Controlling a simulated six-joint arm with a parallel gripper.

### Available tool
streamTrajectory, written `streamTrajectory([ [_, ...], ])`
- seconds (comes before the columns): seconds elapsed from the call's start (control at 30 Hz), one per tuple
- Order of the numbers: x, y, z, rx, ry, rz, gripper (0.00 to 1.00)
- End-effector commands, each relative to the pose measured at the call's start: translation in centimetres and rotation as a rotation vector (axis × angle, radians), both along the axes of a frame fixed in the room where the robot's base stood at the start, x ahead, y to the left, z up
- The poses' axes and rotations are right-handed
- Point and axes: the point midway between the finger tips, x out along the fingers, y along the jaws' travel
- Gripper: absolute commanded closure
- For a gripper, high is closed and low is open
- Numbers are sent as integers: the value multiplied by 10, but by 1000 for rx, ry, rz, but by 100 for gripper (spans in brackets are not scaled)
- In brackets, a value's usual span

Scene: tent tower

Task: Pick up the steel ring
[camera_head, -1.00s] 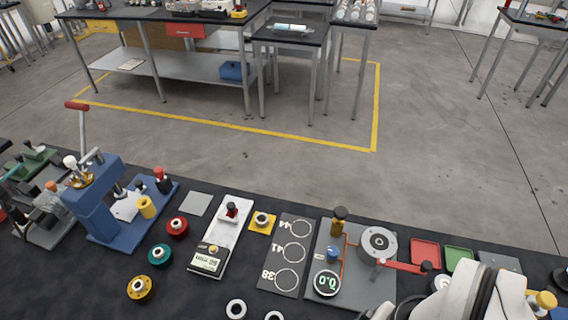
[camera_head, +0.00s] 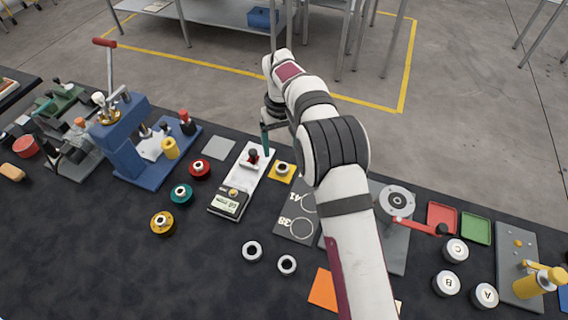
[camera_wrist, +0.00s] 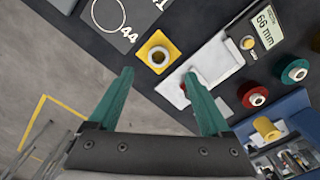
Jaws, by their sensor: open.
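My gripper (camera_head: 266,142) hangs above the white-based gauge at the back of the bench, its teal fingers pointing down. In the wrist view my gripper (camera_wrist: 158,77) is open and empty. A small grey metallic ring (camera_head: 283,168) with a dark centre sits on a yellow square pad, just right of the gripper. In the wrist view this ring (camera_wrist: 158,56) shows beyond the fingertips, between their lines. I cannot tell for certain which is the steel ring.
A white gauge with a display (camera_head: 230,202) stands left of the pad. A dark plate with printed circles (camera_head: 297,228) lies right of it, partly behind my arm. A blue lever press (camera_head: 122,145) stands at left. Lettered weights (camera_head: 447,283) stand at right. The front left mat is clear.

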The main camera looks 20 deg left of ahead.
Motion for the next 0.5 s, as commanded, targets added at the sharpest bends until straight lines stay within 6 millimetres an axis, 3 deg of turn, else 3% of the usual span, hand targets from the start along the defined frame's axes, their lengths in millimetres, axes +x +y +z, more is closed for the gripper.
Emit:
streamTrajectory([
  [0.1, 0, 0, -24, -1, 1, -1, 18],
  [0.5, 2, -1, -84, 4, 0, -2, 18],
])
